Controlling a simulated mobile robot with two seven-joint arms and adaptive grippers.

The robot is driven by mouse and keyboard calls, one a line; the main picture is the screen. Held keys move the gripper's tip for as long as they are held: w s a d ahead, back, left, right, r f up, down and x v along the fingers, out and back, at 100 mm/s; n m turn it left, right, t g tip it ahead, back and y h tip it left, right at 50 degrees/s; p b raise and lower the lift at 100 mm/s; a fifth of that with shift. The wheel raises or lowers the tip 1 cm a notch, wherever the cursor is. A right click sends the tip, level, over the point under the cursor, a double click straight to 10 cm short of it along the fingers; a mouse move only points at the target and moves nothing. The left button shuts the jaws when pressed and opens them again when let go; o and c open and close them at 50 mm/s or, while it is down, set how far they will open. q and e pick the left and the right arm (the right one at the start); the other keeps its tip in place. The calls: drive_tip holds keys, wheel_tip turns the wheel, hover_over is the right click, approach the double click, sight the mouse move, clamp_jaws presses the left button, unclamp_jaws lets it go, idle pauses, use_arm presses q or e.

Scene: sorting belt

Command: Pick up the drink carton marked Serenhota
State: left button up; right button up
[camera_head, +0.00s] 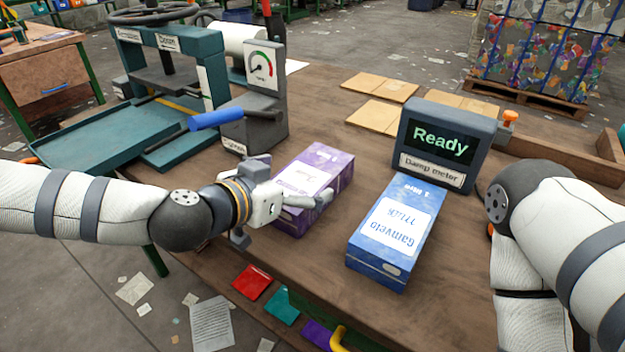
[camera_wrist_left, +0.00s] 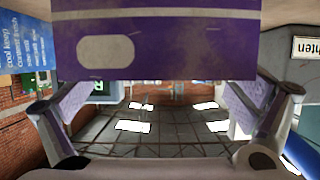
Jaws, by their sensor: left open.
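A purple drink carton (camera_head: 325,166) lies on the table with a white label on top. The label's writing is too small and partly covered to read. A blue carton (camera_head: 394,232) marked Gamvelo lies to its right. My left gripper (camera_head: 288,200) is open at the purple carton's near left side, with one grey finger across the carton in the head view. In the left wrist view the purple carton's end (camera_wrist_left: 170,45) fills the top, between and over the spread fingertips; whether they touch it I cannot tell. My right arm shows at the right, its gripper out of view.
A damp meter (camera_head: 447,143) reading Ready stands behind the blue carton. A gauge device with a blue handle (camera_head: 216,118) and a green press (camera_head: 180,65) stand at the left. Flat cardboard pieces (camera_head: 376,115) lie at the back. Coloured squares (camera_head: 252,282) are at the front edge.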

sight(308, 185)
use_arm(q)
drive_tip(key=x, duration=0.3)
drive_tip(key=shift+f, duration=0.1)
drive_tip(key=shift+s, duration=0.1)
drive_tip(key=c, duration=1)
drive_tip(key=shift+c, duration=0.2)
